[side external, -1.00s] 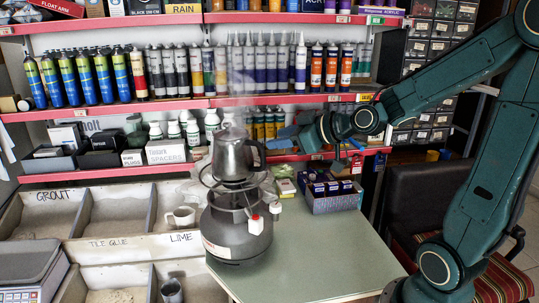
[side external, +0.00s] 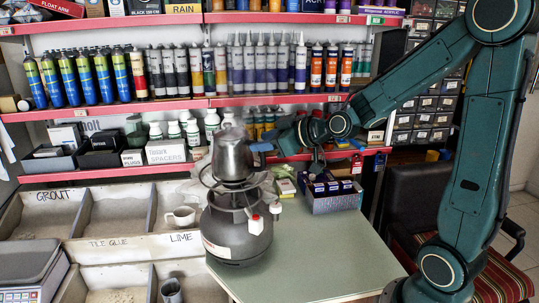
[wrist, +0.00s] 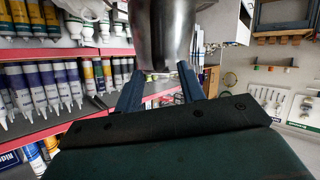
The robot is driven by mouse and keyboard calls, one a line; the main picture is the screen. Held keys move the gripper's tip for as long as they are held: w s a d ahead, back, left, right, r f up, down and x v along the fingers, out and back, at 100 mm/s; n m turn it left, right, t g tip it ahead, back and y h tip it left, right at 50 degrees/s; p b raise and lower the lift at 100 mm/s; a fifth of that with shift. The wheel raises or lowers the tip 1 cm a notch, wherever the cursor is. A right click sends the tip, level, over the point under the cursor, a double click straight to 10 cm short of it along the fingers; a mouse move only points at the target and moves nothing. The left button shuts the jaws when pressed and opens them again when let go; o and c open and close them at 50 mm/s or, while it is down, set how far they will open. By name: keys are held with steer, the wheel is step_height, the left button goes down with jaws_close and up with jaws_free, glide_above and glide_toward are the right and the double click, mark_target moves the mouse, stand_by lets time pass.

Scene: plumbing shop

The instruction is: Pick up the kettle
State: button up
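The kettle (side external: 232,158) is a dark grey metal pot standing upright on the burner of a grey gas cylinder (side external: 236,232). In the wrist view the kettle's body (wrist: 163,32) fills the top middle. My gripper (side external: 262,147) is level with the kettle's upper part, at its right side where the handle is, and covers part of the handle. In the wrist view my gripper's two blue fingers (wrist: 158,72) are spread apart, with the kettle's body beyond and between their tips. I cannot tell whether they touch the kettle.
The cylinder stands on a green table (side external: 320,255) with free room at the front right. A box of small blue packs (side external: 333,195) sits right of the burner, below my gripper. Shelves of tubes (side external: 265,65) stand behind. A cup (side external: 181,216) sits on the bins at left.

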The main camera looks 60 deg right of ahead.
mark_target(240, 155)
steer(key=shift+x, duration=1.5)
jaws_close()
stand_by(0.7)
